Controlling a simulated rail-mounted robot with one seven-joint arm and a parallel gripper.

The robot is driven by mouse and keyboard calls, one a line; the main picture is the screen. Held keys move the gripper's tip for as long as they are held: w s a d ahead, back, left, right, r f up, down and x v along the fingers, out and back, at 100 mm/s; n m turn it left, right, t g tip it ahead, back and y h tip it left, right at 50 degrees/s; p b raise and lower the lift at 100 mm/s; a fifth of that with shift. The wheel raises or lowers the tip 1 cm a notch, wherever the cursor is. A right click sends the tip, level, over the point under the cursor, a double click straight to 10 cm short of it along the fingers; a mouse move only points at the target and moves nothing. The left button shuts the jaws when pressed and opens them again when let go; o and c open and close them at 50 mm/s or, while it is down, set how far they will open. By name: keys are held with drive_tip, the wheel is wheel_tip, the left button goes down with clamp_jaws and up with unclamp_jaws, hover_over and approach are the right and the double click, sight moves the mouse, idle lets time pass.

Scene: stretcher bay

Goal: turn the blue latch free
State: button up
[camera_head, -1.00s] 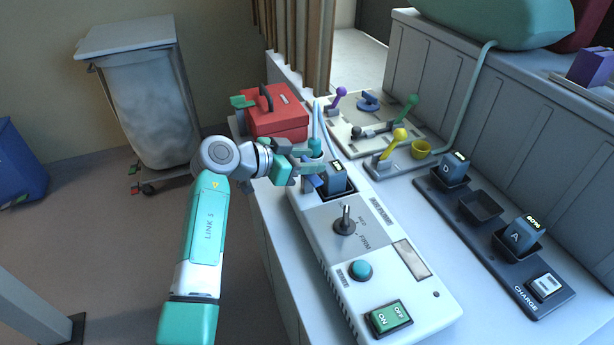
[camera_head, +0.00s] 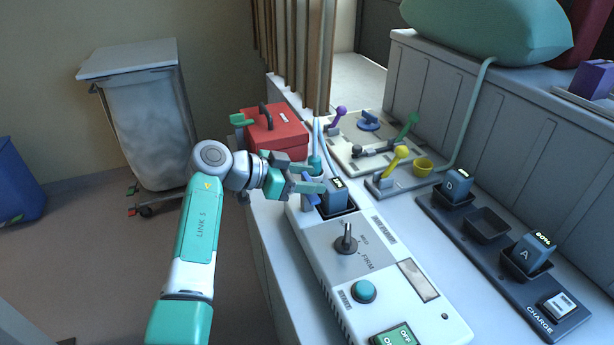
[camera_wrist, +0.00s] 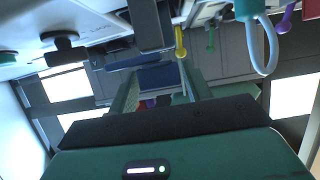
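The blue latch (camera_head: 308,202) is a small blue piece at the far left corner of the white console (camera_head: 385,250), beside the dark-blue battery block (camera_head: 334,199) in its socket. My gripper (camera_head: 312,182) is at the latch, with one finger crossing just above it and hiding part of it. In the wrist view my gripper's two green fingers (camera_wrist: 162,90) stand apart. A dark-blue piece (camera_wrist: 160,76) shows between their tips, probably the latch. I cannot tell whether either finger touches it.
A red box (camera_head: 275,132) stands behind my gripper. A plate with coloured levers (camera_head: 368,150) and a yellow-lever stand with a cup (camera_head: 390,183) are behind the console. The charging rack (camera_head: 490,228) lies at right.

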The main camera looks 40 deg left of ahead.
drive_tip(key=shift+o, duration=0.9)
drive_tip(key=shift+r, duration=0.2)
drive_tip(key=p+v, duration=0.2)
drive_tip(key=v, duration=0.5)
drive_tip(key=shift+s+a, duration=0.2)
drive_tip(key=shift+s, duration=0.15)
